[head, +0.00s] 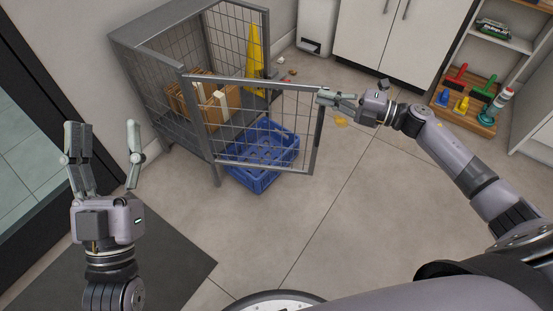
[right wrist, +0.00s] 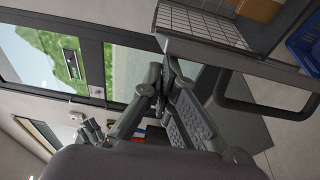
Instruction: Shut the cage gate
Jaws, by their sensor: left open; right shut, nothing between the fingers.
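The grey wire cage (head: 150,60) stands against the wall at the upper left of the head view. Its mesh gate (head: 313,145) stands open, swung out over the floor to the right of the cage front. My right gripper (head: 322,96) is shut and empty at the top corner of the gate's free edge; whether it touches the frame I cannot tell. In the right wrist view its shut fingers (right wrist: 168,85) are near a grey frame with mesh. My left gripper (head: 103,142) is open and empty, left of the cage and apart from it.
A blue crate (head: 262,182) sits on the floor behind and below the gate. A cardboard box (head: 178,103) and a yellow cone (head: 256,60) are in the cage. White cabinets (head: 385,40) stand at the back. The tiled floor in front is mostly clear.

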